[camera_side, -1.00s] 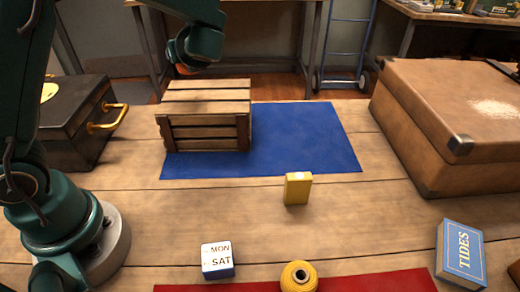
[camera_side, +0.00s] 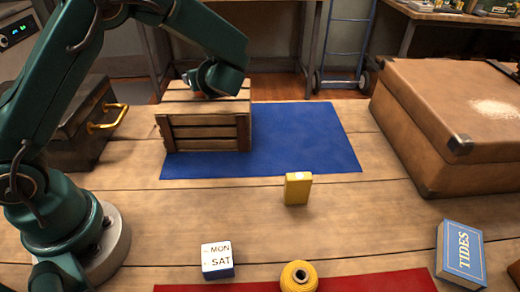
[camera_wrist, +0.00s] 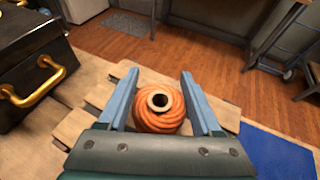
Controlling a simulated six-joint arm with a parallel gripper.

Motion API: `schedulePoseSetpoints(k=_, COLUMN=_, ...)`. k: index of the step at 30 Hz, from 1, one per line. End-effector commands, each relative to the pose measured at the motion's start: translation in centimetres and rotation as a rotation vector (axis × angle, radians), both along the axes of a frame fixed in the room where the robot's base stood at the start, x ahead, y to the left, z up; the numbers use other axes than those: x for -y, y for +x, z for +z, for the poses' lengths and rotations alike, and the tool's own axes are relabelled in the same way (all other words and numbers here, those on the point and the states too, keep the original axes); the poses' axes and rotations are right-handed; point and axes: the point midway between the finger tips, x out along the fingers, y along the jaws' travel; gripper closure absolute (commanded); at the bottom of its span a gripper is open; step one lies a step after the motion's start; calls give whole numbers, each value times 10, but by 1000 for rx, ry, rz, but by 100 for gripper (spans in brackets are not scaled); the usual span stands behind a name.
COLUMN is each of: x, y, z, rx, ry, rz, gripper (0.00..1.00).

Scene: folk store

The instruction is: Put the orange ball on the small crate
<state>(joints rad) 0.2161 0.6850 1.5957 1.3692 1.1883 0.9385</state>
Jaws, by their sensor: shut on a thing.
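The orange ball (camera_wrist: 160,120) looks like a wound ball of orange cord with a pale ring at its top. In the wrist view it sits between the two blue fingers of my gripper (camera_wrist: 160,104), which is shut on it. In the side view my gripper (camera_side: 200,88) is low over the top of the small wooden crate (camera_side: 205,132), and only a bit of orange shows. I cannot tell whether the ball touches the slats. The crate stands on the left part of a blue mat (camera_side: 300,140).
A black case with a brass handle (camera_side: 107,120) stands left of the crate, and a large brown suitcase (camera_side: 450,120) at the right. A yellow box (camera_side: 298,189), a day block (camera_side: 217,260), a yellow spool (camera_side: 299,278) and a blue book (camera_side: 460,252) lie in front.

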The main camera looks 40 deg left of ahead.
Motion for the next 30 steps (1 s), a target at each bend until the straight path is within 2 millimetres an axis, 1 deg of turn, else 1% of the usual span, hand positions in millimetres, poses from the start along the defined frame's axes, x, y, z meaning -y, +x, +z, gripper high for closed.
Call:
schedulePoseSetpoints(k=1, x=0, y=0, z=-1, rx=-1, ry=0, rz=0, gripper=22)
schedulePoseSetpoints(k=2, x=0, y=0, z=-1, rx=-1, ry=0, rz=0, gripper=11)
schedulePoseSetpoints(k=3, x=0, y=0, z=0, rx=-1, ry=0, rz=0, gripper=4)
schedulePoseSetpoints(k=11, x=0, y=0, z=0, rx=-1, ry=0, rz=0, gripper=4)
schedulePoseSetpoints(k=14, x=0, y=0, z=3, rx=1, ry=-1, rz=-1, gripper=4)
schedulePoseSetpoints(k=17, x=10, y=-3, z=7, rx=1, ry=0, rz=-3, gripper=4)
schedulePoseSetpoints(k=19, x=20, y=-7, z=12, rx=2, ry=0, rz=-5, gripper=4)
schedulePoseSetpoints(k=27, x=69, y=-27, z=33, rx=3, ry=-1, rz=-6, gripper=4)
schedulePoseSetpoints(k=30, x=84, y=-34, z=40, rx=1, ry=-2, rz=-5, gripper=4)
